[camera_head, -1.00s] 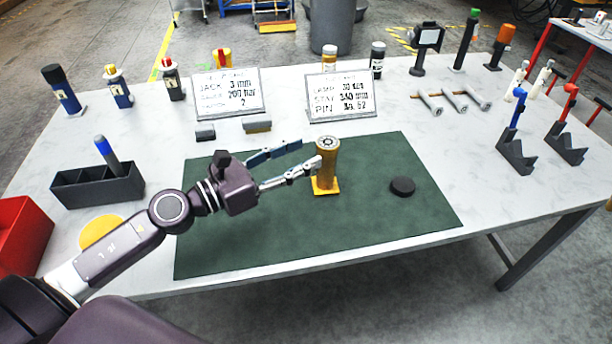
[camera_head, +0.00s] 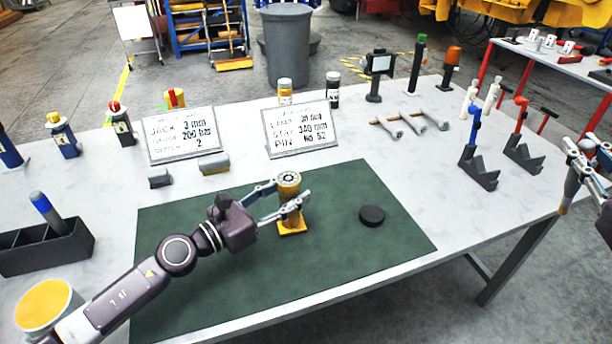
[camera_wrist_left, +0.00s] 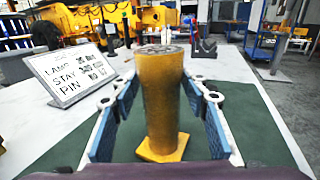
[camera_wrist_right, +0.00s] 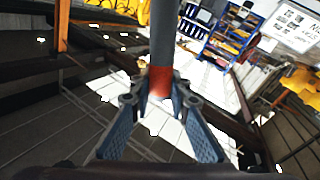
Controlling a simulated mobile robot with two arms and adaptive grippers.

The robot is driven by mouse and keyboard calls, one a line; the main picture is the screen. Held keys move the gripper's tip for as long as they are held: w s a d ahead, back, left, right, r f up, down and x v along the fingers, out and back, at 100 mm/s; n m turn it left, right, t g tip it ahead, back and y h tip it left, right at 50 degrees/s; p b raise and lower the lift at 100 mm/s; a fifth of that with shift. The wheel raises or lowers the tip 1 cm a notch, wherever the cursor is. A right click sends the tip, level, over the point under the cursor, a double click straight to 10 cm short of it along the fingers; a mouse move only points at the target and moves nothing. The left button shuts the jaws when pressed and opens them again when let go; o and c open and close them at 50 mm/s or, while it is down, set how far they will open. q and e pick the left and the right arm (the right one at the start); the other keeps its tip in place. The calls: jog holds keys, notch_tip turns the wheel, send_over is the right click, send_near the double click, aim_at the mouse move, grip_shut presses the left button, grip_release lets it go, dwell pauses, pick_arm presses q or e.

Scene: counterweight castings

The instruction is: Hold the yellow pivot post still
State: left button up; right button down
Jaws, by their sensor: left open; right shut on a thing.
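The yellow pivot post (camera_head: 290,206) stands upright on its square yellow foot on the green mat (camera_head: 335,250). My left gripper (camera_head: 288,195) is open, with one finger on each side of the post's upper part. In the left wrist view the post (camera_wrist_left: 162,105) stands between the two fingers, with gaps visible on both sides. My right gripper (camera_head: 588,165) is at the right edge of the head view, beyond the table edge. It is shut on a grey rod, which shows in the right wrist view (camera_wrist_right: 162,40) with a red-orange section at the fingertips.
A dark round disc (camera_head: 372,215) lies on the mat right of the post. Two sign plates (camera_head: 300,128) and small grey blocks stand behind the mat. Blue (camera_head: 474,130) and red (camera_head: 519,115) handled stands are at the right. A dark divided box (camera_head: 45,248) is at the left.

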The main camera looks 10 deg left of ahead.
pick_arm(q)
jog(key=shift+p+x, duration=0.65)
jog(key=shift+x, duration=2)
jog(key=shift+c, duration=0.3)
grip_shut()
jog(key=shift+c, duration=1.8)
grip_release()
jog(key=shift+r, duration=0.1)
jog(key=o, duration=0.4)
